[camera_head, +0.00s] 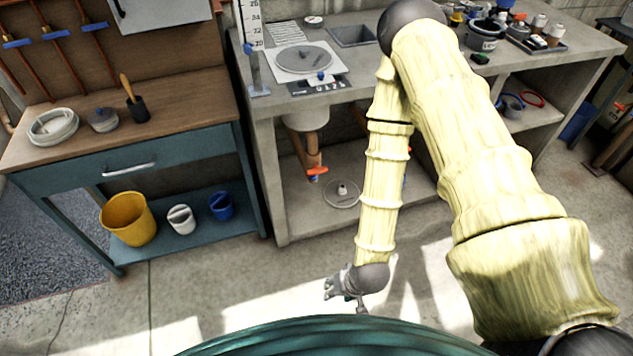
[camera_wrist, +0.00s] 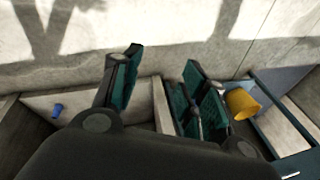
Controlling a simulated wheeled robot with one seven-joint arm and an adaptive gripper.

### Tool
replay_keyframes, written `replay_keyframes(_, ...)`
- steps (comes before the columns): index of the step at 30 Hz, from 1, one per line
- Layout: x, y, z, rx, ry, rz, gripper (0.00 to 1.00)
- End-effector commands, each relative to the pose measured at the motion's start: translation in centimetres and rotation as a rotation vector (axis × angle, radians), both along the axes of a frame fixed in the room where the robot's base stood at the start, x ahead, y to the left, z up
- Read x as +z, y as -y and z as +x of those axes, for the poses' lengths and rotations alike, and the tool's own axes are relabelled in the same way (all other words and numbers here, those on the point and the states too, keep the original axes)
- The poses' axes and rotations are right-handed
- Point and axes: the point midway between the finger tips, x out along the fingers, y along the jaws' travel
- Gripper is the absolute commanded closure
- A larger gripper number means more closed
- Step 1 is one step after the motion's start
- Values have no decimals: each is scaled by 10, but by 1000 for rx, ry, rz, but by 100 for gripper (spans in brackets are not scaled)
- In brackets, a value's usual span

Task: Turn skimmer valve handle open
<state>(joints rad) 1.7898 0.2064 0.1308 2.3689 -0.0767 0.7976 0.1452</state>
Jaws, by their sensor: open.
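In the head view, a valve with an orange-red handle (camera_head: 317,172) sits on a brown pipe below a white bowl under the grey counter. Several blue handles (camera_head: 54,34) are on copper pipes on the back board at the left. No label shows which one is the skimmer valve. My gripper (camera_head: 345,284) hangs low over the floor in front of the counter, apart from all handles. In the wrist view its two fingers (camera_wrist: 162,58) are spread and empty.
A wooden-topped bench (camera_head: 180,88) stands left of the grey counter (camera_head: 375,84). A yellow bucket (camera_head: 127,218), a white cup (camera_head: 181,219) and a blue cup (camera_head: 221,206) stand on its lower shelf. A round plate (camera_head: 341,194) lies on the counter's lower shelf. The floor in front is clear.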

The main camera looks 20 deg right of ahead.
Motion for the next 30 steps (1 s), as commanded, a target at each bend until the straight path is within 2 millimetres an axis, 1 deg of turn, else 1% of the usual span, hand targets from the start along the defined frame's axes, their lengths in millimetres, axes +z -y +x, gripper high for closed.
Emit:
replay_keyframes(1, -21, -3, 12, -24, 23, 20, 57)
replay_keyframes(6, -48, -17, 52, -103, 99, 91, 57)
replay_keyframes(12, -75, -27, 100, -198, 191, 177, 57)
replay_keyframes(18, -96, -33, 148, -294, 282, 266, 57)
replay_keyframes(22, -107, -34, 179, -354, 342, 324, 57)
replay_keyframes(30, -122, -27, 242, -481, 470, 449, 57)
